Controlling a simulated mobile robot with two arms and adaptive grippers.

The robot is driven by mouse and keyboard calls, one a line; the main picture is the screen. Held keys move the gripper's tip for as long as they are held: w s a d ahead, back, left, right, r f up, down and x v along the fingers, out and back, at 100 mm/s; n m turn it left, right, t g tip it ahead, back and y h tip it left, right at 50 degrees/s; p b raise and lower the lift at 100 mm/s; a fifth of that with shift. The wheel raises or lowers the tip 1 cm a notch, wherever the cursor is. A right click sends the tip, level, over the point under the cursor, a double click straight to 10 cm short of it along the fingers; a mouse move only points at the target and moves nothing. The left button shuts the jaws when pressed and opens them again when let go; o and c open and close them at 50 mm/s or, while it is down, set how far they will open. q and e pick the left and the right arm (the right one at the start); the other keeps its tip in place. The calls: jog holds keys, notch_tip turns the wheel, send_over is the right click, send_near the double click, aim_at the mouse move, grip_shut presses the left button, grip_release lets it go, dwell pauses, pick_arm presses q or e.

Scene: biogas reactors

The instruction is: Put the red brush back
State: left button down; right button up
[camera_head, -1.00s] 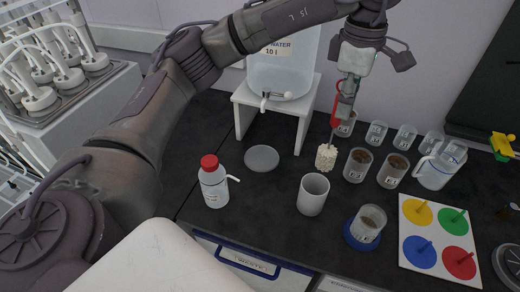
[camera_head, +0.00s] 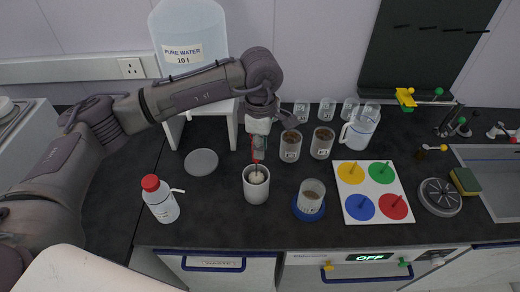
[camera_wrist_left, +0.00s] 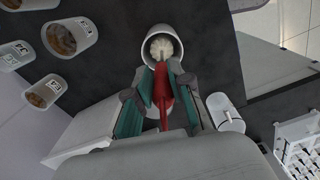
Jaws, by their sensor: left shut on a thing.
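The brush has a red handle and a pale round bristle head (camera_head: 257,178). My left gripper (camera_head: 258,150) is shut on the red handle and holds the brush upright, head down. The head is inside the mouth of a white cup (camera_head: 257,194) on the dark bench. In the left wrist view the red handle (camera_wrist_left: 162,88) lies between the two green finger pads of my left gripper (camera_wrist_left: 160,100), and the bristle head (camera_wrist_left: 163,48) shows within the cup's rim (camera_wrist_left: 147,58). I cannot tell whether the head touches the cup's bottom. My right gripper is out of view.
A red-capped wash bottle (camera_head: 160,199) and a grey disc (camera_head: 201,162) are left of the cup. A beaker (camera_head: 310,197) on a blue base stands close to the right. Labelled beakers (camera_head: 291,146) stand behind. A board with coloured discs (camera_head: 352,174) lies farther right.

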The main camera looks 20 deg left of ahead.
pick_arm(q)
notch_tip(320, 180, down, 2)
jog(key=shift+f+p, duration=0.2)
jog(key=shift+p, duration=0.2)
jog(key=shift+f, duration=0.3)
jog(key=c, duration=1)
grip_release()
jog(key=shift+c, duration=0.2)
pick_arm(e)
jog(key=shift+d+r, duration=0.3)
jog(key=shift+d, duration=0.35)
